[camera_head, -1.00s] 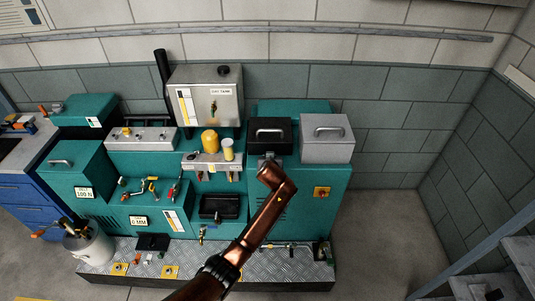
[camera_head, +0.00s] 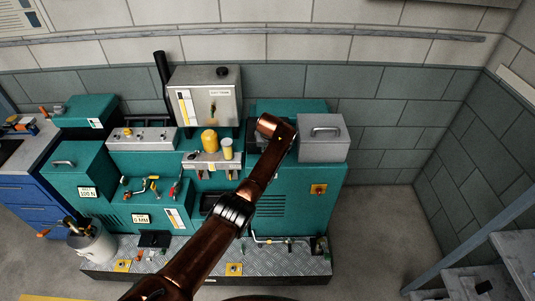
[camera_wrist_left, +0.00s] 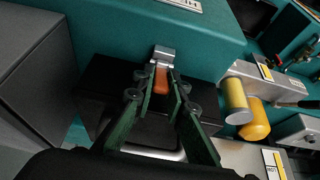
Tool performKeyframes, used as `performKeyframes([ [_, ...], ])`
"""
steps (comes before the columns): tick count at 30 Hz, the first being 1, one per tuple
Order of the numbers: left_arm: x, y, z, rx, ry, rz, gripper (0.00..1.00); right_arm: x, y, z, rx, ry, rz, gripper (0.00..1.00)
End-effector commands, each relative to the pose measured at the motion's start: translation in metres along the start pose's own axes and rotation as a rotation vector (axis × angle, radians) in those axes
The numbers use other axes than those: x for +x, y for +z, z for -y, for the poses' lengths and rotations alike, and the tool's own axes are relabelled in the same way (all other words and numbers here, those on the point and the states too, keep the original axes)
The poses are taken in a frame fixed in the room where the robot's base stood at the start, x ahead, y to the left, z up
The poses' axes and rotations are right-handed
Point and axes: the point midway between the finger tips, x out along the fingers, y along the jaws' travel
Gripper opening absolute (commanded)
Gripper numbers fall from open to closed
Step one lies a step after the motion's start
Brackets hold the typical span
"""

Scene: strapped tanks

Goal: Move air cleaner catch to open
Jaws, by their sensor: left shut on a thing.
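The catch shows in the left wrist view as a small orange lever (camera_wrist_left: 161,80) under a metal bracket (camera_wrist_left: 163,55) on the teal housing. My left gripper (camera_wrist_left: 162,92) has its two green fingers closed on either side of the orange lever. The black box (camera_wrist_left: 98,92) with a metal handle lies beneath the fingers in that view, partly covered by them. In the head view my left arm reaches over this box and hides most of it, along with the catch and fingertips. My right gripper is not in view.
A grey box with a handle (camera_head: 322,148) stands close on the right of the arm. Yellow cylinders (camera_head: 209,141) and a steel tank (camera_head: 208,106) stand to its left. The teal cabinet (camera_head: 300,190) lies below.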

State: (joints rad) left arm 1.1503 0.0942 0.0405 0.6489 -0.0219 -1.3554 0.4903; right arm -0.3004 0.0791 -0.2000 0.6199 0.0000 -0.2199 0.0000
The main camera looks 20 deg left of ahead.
Motion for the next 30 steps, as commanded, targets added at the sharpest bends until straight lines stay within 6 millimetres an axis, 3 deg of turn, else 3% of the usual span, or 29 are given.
performKeyframes([
  [9, 0.004, 0.0, 0.001, -0.002, -0.002, 0.071, 0.0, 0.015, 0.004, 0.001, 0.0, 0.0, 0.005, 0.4],
  [28, 0.004, 0.0, 0.002, -0.002, -0.002, 0.092, 0.0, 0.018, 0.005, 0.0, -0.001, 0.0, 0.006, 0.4],
  [29, 0.004, 0.0, 0.002, -0.002, -0.002, 0.092, 0.13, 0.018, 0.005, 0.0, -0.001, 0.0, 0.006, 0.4],
  [30, 0.004, 0.0, 0.002, -0.002, -0.002, 0.092, 0.16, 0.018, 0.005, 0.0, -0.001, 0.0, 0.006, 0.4],
])
